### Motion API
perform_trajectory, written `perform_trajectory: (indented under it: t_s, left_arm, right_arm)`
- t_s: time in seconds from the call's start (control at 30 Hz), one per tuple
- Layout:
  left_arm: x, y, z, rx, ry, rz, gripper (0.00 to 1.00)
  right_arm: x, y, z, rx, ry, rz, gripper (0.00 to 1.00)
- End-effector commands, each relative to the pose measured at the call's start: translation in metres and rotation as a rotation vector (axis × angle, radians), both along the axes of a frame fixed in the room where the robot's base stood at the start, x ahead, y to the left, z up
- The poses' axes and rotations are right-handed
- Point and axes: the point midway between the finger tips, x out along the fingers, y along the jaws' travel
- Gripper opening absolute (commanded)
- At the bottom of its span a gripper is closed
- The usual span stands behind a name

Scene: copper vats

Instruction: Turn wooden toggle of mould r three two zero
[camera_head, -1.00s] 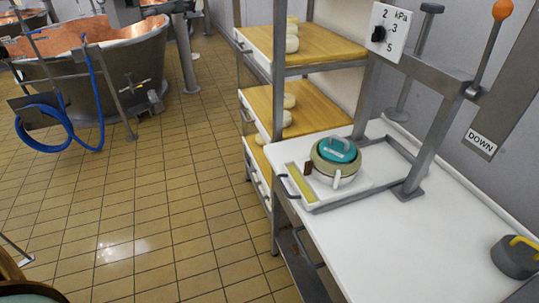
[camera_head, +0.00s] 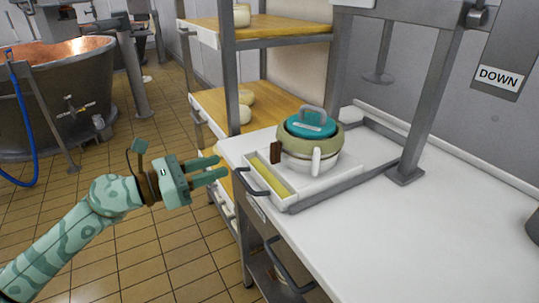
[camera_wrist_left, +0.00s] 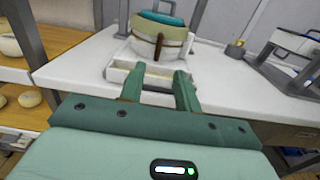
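The mould (camera_head: 318,145) is a round beige and white tub with a teal lid and a grey handle on top. It sits in a white tray (camera_head: 281,204) on the table. Its brown wooden toggle (camera_head: 276,152) sticks up on the mould's left side; in the left wrist view the toggle (camera_wrist_left: 160,46) is on the side facing me. No mould number is readable. My left gripper (camera_head: 222,167) is open and empty, left of the tray and apart from the toggle. In the left wrist view its fingers (camera_wrist_left: 158,80) point toward the mould. My right gripper is not in view.
The tray has a yellow strip (camera_head: 272,177) along its left side. A grey press frame (camera_head: 426,110) stands behind and right of the mould. A shelf rack (camera_head: 262,107) with cheeses is at the left. The white table (camera_head: 430,235) is clear in front.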

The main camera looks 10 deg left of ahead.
Motion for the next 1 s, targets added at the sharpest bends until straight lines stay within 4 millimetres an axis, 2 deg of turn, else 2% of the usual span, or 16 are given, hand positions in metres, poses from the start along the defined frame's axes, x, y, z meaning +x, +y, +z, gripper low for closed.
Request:
perform_trajectory:
  t_s: [0.3,0.5,0.7,0.97,1.0]
  left_arm:
    - [0.048,-0.066,0.000,-0.007,0.003,0.000,0.33]
    - [0.072,-0.097,-0.001,-0.007,0.004,0.002,0.33]
    - [0.081,-0.111,-0.001,-0.007,0.005,0.003,0.33]
    - [0.082,-0.113,0.000,-0.006,0.004,0.003,0.33]
    - [0.082,-0.113,0.000,-0.006,0.004,0.003,0.30]
  right_arm:
    - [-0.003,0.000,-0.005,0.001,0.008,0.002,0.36]
    - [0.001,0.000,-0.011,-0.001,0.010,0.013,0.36]
    - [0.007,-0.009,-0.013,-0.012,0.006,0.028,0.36]
    - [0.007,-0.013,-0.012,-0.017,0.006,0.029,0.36]
    - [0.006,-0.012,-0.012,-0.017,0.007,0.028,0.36]
